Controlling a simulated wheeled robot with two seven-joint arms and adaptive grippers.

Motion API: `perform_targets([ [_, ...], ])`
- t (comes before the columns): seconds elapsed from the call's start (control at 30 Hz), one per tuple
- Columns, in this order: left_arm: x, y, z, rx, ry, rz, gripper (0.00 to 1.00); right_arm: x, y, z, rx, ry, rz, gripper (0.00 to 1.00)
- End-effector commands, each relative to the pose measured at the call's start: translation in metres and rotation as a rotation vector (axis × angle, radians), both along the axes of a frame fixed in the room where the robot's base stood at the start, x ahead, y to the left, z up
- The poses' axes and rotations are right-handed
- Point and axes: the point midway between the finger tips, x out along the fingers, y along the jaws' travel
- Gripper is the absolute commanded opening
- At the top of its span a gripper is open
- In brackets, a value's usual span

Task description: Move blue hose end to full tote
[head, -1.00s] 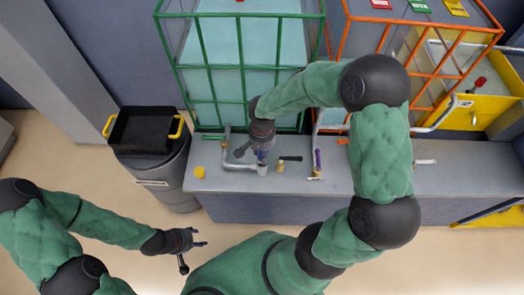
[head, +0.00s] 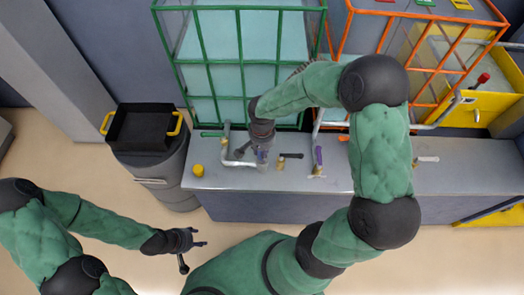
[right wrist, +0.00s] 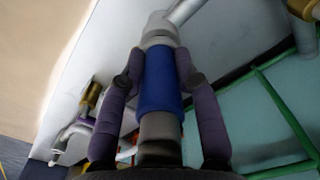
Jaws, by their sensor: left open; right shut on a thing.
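The blue hose end (right wrist: 160,80) sits between the fingers of my right gripper (right wrist: 160,75) in the right wrist view. The gripper is shut on its blue sleeve, and a grey pipe joins its far end. In the head view my right gripper (head: 262,157) is low over the bench, and mostly hides the hose end. The green-caged tote (head: 240,82) stands behind it, with a pale teal body. An orange-caged tote (head: 437,72) stands to its right, partly behind my right arm. I cannot tell which is full. My left gripper (head: 202,239) is open and empty, away from the bench.
The grey bench (head: 225,179) carries a yellow cap (head: 198,170), a black-handled valve (head: 290,156) and a purple-sleeved pipe (head: 318,156). A dark bin (head: 160,175) with a black tray (head: 143,130) stands at left. A yellow cabinet (head: 480,108) is at right.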

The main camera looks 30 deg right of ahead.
Motion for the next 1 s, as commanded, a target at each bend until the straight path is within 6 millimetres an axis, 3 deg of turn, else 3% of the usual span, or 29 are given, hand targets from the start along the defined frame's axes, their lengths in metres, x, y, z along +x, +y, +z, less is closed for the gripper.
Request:
perform_targets([
  [0.33, 0.000, 0.000, -0.007, 0.000, 0.000, 0.000, 0.52, 0.000, 0.000, -0.007, 0.000, -0.001, 0.000, 0.12],
  [1.0, 0.000, 0.000, 0.007, 0.000, 0.000, 0.000, 0.52, 0.000, 0.000, 0.012, 0.000, -0.001, 0.000, 0.12],
])
